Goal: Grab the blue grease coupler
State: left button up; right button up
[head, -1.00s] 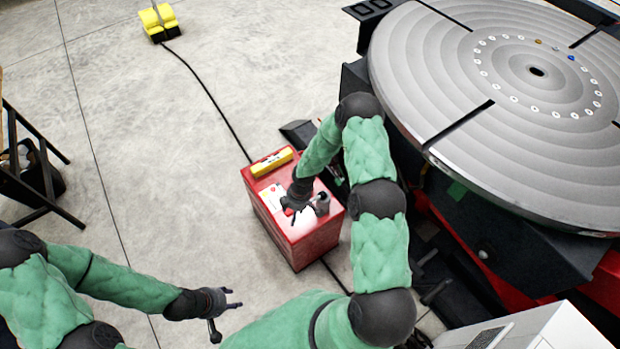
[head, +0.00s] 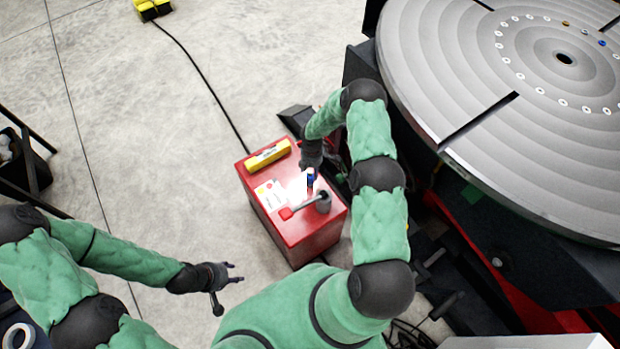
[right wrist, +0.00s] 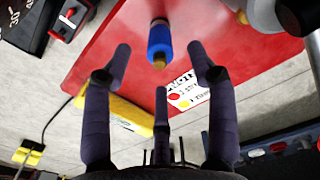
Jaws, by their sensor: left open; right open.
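The blue grease coupler (head: 310,179) stands on the red cabinet top (head: 246,180). In the right wrist view the coupler (right wrist: 160,42) is a blue cylinder with a brass-coloured end, beyond the fingertips and roughly centred between them. My right gripper (head: 312,163) is open, just behind the coupler in the head view, partly hidden by its own wrist. Its three spread fingers (right wrist: 160,62) hold nothing; whether any touches the coupler cannot be told. My left gripper (head: 230,276) is open and empty over the floor, away from the cabinet.
On the cabinet top are a yellow case (head: 267,157), white cards (head: 270,194) and a grey cylinder (head: 322,202) beside a red-ended handle (head: 287,213), all near the coupler. The large round table (head: 470,85) stands at the right. Open floor (head: 150,130) lies left of the cabinet.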

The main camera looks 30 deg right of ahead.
aim_at(310, 173)
jog(key=shift+w+d+f, duration=0.1)
jog(key=shift+w+f, duration=0.05)
jog(key=shift+f, duration=0.75)
jog(key=f+b, duration=0.1)
jog(key=f, duration=0.3)
jog(key=shift+w+a+b, duration=0.1)
jog(key=shift+a+b, duration=0.25)
jog(key=shift+a, duration=0.05)
jog(key=shift+f, duration=0.6)
grip_shut()
